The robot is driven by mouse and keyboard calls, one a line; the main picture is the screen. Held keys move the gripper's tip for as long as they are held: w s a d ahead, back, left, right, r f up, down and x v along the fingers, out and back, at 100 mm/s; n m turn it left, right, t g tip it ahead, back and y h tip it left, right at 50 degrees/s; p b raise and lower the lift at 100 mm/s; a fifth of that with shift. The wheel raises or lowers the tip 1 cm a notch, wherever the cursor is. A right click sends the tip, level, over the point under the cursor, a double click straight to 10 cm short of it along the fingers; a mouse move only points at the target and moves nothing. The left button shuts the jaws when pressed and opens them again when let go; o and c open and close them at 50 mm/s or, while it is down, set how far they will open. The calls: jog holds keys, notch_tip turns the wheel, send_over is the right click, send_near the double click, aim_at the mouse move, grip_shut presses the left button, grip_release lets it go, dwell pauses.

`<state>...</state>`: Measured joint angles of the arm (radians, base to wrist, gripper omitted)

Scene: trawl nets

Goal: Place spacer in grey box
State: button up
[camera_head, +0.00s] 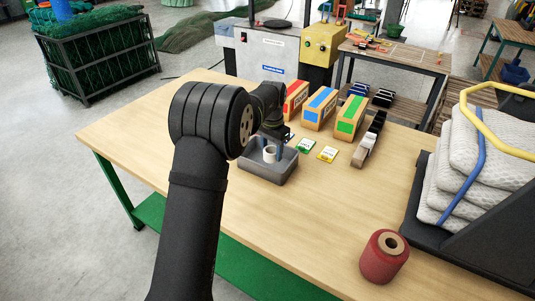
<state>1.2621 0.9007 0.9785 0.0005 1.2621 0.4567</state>
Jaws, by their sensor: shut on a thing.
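The grey box (267,171) is an open tray on the wooden table, near the middle of the view. My gripper (271,150) reaches down over it, its fingers around a small pale ring-shaped spacer (270,155). The gripper is shut on the spacer. The spacer appears within the outline of the box, toward its back; whether it touches the floor of the box I cannot tell. My arm hides the left part of the box surroundings.
A red spool (384,256) stands front right, near a black rack of folded nets (470,165). The table's middle front is clear.

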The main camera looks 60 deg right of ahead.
jog(key=w+d, duration=0.2)
jog(key=d, duration=0.1)
send_near(271, 165)
jog(key=a+f, duration=0.1)
jog(key=f, duration=0.1)
jog(key=s+a+f, duration=0.1)
jog(key=f, duration=0.1)
jog(key=s+a+f, duration=0.1)
jog(key=shift+a+f, duration=0.25)
jog(key=shift+f, duration=0.15)
jog(key=shift+f, duration=0.2)
jog(key=o, duration=1)
jog(key=shift+c, duration=0.2)
notch_tip(271, 165, up, 12)
jog(key=shift+r, duration=0.2)
